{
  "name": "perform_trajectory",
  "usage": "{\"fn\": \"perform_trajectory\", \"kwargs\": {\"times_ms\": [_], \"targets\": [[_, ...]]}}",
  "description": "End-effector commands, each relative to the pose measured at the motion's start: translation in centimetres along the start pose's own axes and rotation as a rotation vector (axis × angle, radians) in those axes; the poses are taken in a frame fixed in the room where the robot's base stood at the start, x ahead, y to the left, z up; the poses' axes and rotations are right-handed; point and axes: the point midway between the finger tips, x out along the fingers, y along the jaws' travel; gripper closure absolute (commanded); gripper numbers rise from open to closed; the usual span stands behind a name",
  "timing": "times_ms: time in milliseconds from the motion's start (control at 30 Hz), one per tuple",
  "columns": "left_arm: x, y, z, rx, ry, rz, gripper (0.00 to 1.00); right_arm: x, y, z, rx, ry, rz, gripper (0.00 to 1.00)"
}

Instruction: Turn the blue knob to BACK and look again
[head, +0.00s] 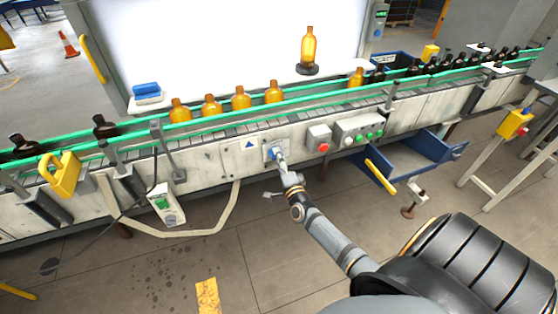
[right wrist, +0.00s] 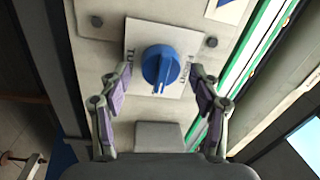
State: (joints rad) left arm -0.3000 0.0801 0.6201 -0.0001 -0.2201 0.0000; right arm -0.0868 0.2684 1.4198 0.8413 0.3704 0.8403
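The blue knob (right wrist: 160,68) sits on a pale label plate on the conveyor's front panel. Its pointer end points toward the bottom of the right wrist view. Lettering shows on both sides of the knob, but I cannot read it surely. My right gripper (right wrist: 161,78) is open, with one finger on each side of the knob and a gap on both sides. In the head view, my right gripper (head: 281,160) is at the panel and hides most of the knob. My left gripper is not in view.
Several amber bottles (head: 241,98) stand on the conveyor, with dark bottles (head: 105,127) at both ends. A red button box (head: 319,139) and a panel with green buttons (head: 359,131) are right of the knob. An open blue drawer (head: 425,151) juts out farther right.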

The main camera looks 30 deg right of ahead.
Motion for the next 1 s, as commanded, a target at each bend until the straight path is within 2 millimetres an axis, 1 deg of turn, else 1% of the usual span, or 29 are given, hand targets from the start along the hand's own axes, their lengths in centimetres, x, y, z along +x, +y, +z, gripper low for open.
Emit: {"fn": "perform_trajectory", "kwargs": {"times_ms": [233,333,367,467,600,700,833,900,1000], "targets": [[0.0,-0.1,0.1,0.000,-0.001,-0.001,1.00,0.0,0.0,0.0,-0.001,0.000,-0.001,0.35],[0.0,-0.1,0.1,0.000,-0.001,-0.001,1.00,-0.8,0.0,0.0,-0.001,-0.001,0.000,0.35],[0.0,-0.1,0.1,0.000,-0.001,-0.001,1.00,-1.3,0.1,0.0,-0.001,-0.001,0.001,0.35],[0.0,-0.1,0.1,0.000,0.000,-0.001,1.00,-3.5,0.1,0.0,-0.002,-0.001,0.002,0.35],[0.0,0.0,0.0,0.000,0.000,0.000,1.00,-7.0,0.1,0.0,0.000,-0.001,0.003,0.35],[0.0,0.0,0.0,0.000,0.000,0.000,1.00,-9.2,0.1,0.0,-0.001,-0.001,0.002,0.35],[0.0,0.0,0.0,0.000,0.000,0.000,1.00,-11.1,0.1,0.0,-0.001,0.000,0.001,0.35],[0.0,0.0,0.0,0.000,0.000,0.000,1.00,-11.7,0.0,0.0,-0.001,0.000,0.001,0.35],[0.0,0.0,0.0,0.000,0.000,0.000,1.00,-12.0,0.0,0.0,-0.001,0.000,-0.001,0.35]]}}
